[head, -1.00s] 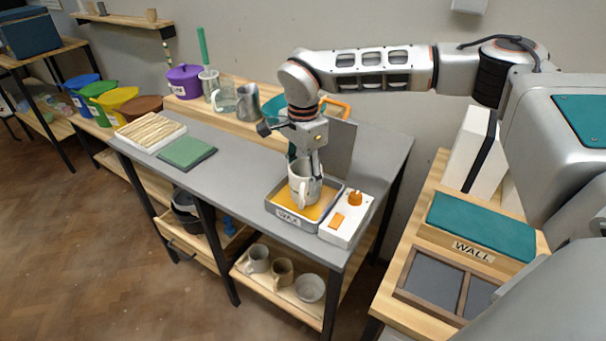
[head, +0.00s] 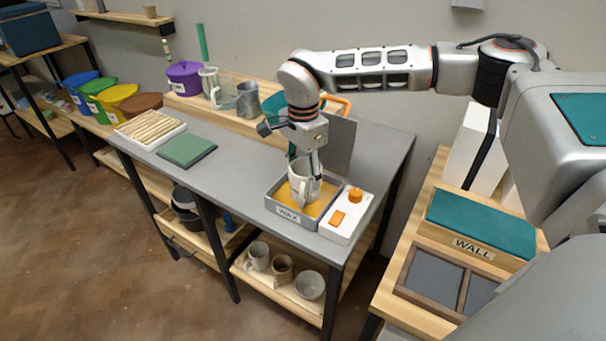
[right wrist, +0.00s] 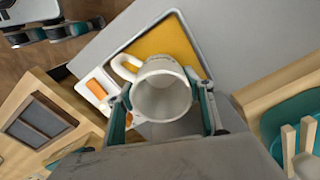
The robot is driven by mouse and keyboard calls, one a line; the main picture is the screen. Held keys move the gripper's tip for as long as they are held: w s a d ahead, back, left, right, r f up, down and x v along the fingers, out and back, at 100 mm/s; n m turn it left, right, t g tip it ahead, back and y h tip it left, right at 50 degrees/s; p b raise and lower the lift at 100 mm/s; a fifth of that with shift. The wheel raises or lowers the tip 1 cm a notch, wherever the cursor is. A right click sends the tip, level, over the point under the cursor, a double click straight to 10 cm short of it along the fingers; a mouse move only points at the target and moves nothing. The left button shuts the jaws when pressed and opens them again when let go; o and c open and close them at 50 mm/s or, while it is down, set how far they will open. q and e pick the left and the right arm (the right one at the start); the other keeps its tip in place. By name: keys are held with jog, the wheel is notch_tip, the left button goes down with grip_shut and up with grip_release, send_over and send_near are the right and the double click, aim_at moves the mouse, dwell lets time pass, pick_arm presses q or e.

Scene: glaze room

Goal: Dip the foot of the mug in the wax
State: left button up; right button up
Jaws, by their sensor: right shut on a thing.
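The white-grey mug (head: 303,185) is upright over the wax tray (head: 289,220), a grey pan labelled WAX with orange-yellow wax (head: 283,194) in it. My right gripper (head: 311,160) is shut on the mug, pointing down from above. In the right wrist view the fingers (right wrist: 162,105) lie on opposite sides of the mug (right wrist: 160,97), its handle toward the upper left and its inside empty. The foot is low in the tray; I cannot tell whether it touches the wax (right wrist: 165,42).
A white control box (head: 346,215) with an orange knob stands right of the tray. A green pad (head: 187,150) and a tray of wooden strips (head: 150,130) lie at the table's left. A grey upright panel (head: 340,140) stands behind the tray. The middle of the table is clear.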

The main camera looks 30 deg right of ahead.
pick_arm(q)
jog(key=shift+f, duration=0.1)
pick_arm(e)
jog(key=shift+f, duration=0.55)
dwell(1.1)
pick_arm(q)
jog(key=shift+t, duration=0.3)
jog(key=shift+w+r+p, duration=0.2)
jog(key=shift+r+p, duration=0.3)
jog(key=shift+r, duration=0.25)
jog(key=shift+w+r+p, duration=0.2)
jog(key=shift+r+p, duration=0.3)
jog(key=shift+r, duration=0.2)
jog(key=shift+w+r+p, duration=0.2)
jog(key=shift+r+p, duration=0.3)
jog(key=shift+r, duration=0.25)
pick_arm(e)
jog(key=shift+r, duration=1.6)
pick_arm(q)
jog(key=shift+f, duration=0.1)
